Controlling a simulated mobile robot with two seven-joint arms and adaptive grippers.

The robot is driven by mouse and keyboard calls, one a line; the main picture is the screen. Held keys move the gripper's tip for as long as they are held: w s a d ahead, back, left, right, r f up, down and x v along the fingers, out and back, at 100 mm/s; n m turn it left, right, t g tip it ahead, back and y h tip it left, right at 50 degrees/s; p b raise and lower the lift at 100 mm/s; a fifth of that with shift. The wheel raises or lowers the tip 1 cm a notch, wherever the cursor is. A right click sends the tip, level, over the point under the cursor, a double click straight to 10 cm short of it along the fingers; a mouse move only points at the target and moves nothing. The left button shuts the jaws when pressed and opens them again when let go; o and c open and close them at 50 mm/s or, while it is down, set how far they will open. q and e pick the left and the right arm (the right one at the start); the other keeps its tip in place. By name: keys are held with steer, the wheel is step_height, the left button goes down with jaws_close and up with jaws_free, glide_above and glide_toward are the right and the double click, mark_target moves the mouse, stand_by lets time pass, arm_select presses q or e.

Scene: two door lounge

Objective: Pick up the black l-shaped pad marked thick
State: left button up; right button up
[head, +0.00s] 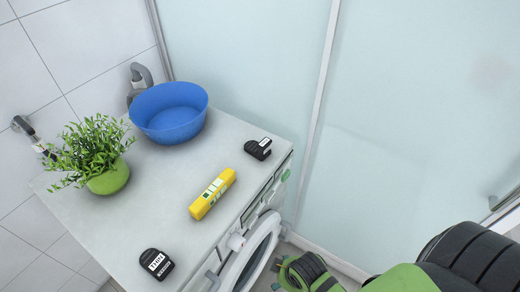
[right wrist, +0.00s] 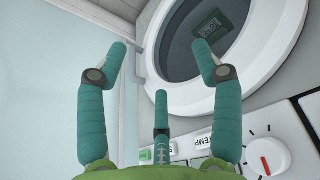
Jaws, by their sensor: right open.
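Two small black pads lie on the white top of the washing machine. One black pad (head: 156,263) is at the near left with a white lettered label, too small to read surely. The other black pad (head: 258,149) lies near the right edge by the glass, with a pale label on its upper side. I cannot tell which one is marked thick. My right gripper (head: 294,272) is low beside the machine's front, below the top. In the right wrist view its teal fingers (right wrist: 160,52) are spread and empty. My left gripper is not in view.
The machine top (head: 150,215) also holds a yellow packet (head: 213,194), a blue bowl (head: 169,112) and a potted plant (head: 108,177). The round door (right wrist: 222,95) and control panel with a red-marked knob (right wrist: 267,156) face my right gripper. Frosted glass panels (head: 420,110) stand behind and right.

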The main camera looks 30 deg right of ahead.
steer(key=w+d+r+n+t+h, duration=0.1)
steer(key=w+d+r+n+t, duration=0.15)
steer(key=w+r+t, duration=0.8)
steer(key=w+d+r+n+t+h, duration=0.1)
steer(key=w+r+n+t, duration=0.3)
steer(key=w+r, duration=1.35)
steer(key=s+a+r+n+g+y, duration=0.3)
steer(key=a+r+n+y, duration=1.3)
steer(key=n, duration=0.7)
steer(key=n+g+h, duration=0.9)
steer(key=g+h, duration=0.2)
steer(key=h, duration=0.1)
glide_above(267, 146)
steer(key=s, duration=0.2)
step_height(267, 146, down, 16)
steer(key=shift+n+t, duration=0.25)
steer(key=p+x, duration=0.1)
steer(key=x, duration=0.2)
steer(key=d+p+x, duration=0.1)
steer(key=p+x, duration=0.1)
steer(key=x, duration=0.1)
steer(key=shift+d+f, duration=0.15)
steer(key=shift+f, duration=0.15)
steer(key=shift+w+f, duration=0.1)
steer(key=shift+f, duration=0.2)
steer(key=c, duration=1.3)
